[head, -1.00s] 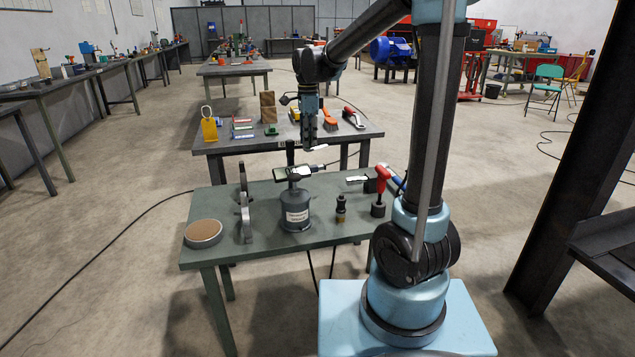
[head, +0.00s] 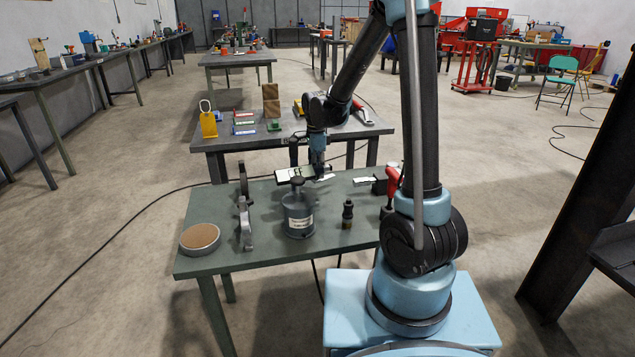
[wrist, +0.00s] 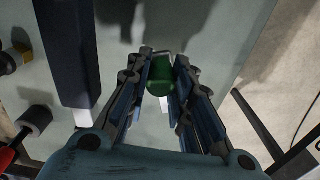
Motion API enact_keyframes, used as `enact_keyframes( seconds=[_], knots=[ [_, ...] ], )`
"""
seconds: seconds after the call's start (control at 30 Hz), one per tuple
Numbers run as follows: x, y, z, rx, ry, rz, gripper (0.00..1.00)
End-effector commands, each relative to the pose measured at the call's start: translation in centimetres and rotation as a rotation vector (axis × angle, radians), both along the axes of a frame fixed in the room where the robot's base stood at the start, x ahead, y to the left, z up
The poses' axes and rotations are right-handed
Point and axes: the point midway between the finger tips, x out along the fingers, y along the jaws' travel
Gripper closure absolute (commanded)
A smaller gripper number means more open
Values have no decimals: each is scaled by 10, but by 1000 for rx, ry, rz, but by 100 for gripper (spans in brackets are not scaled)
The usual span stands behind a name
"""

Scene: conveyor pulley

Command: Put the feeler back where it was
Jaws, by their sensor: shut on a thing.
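My gripper (head: 318,172) is low over the near green table, behind the grey canister. In the wrist view, its jaws (wrist: 162,98) are closed around a green piece (wrist: 160,72), with a pale tip showing below it. I take this piece for the feeler. In the head view, a thin white strip (head: 326,178) shows at the fingertips; I cannot tell whether it touches the table. A dark upright post (wrist: 65,50) stands close beside the jaws in the wrist view.
The grey canister (head: 298,213) stands in front of my gripper. Grey brackets (head: 244,210), a round brown-topped disc (head: 200,238), a small dark fitting (head: 347,213) and a red-handled tool (head: 392,182) stand around it. The front left of the near table (head: 225,262) is clear.

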Motion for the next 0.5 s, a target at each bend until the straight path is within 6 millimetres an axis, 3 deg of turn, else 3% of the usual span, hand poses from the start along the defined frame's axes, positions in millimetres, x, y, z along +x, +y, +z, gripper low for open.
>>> enact_keyframes(
  seconds=[0.33, 0.5],
  knots=[
    [0, 1, -35, 0, 0, 1, 100],
    [0, 1, -43, 0, 0, 1, 100]
  ],
)
